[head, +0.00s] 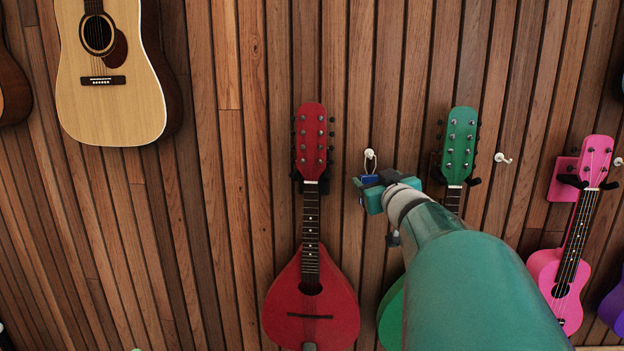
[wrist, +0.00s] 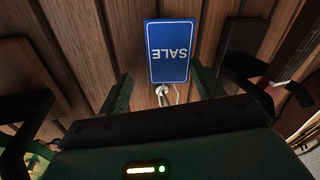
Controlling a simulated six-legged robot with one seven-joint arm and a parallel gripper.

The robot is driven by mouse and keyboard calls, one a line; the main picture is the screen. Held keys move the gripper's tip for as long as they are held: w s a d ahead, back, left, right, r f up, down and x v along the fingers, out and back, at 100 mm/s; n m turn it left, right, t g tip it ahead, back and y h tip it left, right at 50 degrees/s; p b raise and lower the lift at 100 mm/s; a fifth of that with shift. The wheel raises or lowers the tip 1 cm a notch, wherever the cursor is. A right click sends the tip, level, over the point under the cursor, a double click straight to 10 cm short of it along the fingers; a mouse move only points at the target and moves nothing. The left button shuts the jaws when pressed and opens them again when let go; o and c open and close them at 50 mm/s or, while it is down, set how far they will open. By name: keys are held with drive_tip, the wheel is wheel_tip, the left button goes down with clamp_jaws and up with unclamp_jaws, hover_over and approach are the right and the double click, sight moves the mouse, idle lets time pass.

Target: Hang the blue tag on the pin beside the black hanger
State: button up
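The blue tag (wrist: 168,52), upside down in the wrist view, reads SALE. Its pale string loop (wrist: 176,94) runs to a white pin (wrist: 162,91) on the wall and appears to pass around it. In the head view the pin (head: 370,155) sits between the red and green instruments, with the loop below it and a sliver of the blue tag (head: 366,179) showing. My gripper (wrist: 162,70) is open, its fingers apart on either side of the tag's string end, with gaps. Dark hangers flank the pin; one black hanger (head: 298,180) is behind the red neck.
A red mandolin (head: 310,290) hangs left of the pin and a green one (head: 460,140) right of it, close to my arm. A pink ukulele (head: 560,275) hangs farther right. Another white pin (head: 502,158) is bare.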

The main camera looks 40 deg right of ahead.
drive_tip(key=v, duration=1.3)
drive_tip(key=shift+s+a, duration=0.25)
drive_tip(key=shift+s, duration=0.1)
